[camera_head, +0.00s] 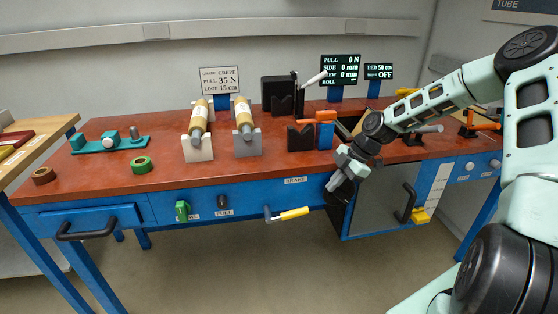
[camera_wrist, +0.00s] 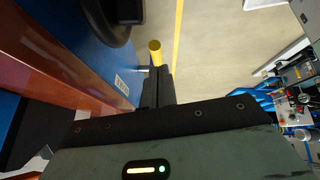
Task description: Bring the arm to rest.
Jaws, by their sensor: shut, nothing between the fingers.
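My arm reaches in from the right. My gripper (camera_head: 333,186) hangs at the bench's front edge, pointing down and left, to the right of the BRAKE label. In the wrist view its dark fingers (camera_wrist: 158,88) are together with nothing between them. The brake lever, with its yellow grip (camera_head: 294,213), sticks out from the blue bench front, left of my gripper and apart from it. A yellow rod end (camera_wrist: 155,50) shows just beyond the fingertips in the wrist view; I cannot tell whether they touch.
The red-topped bench (camera_head: 120,182) carries two rollers on stands (camera_head: 197,147), a green tape ring (camera_head: 141,165) and a black block stand (camera_head: 300,138). A grey cabinet door (camera_head: 384,200) with a black handle is right of my gripper. The floor in front is clear.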

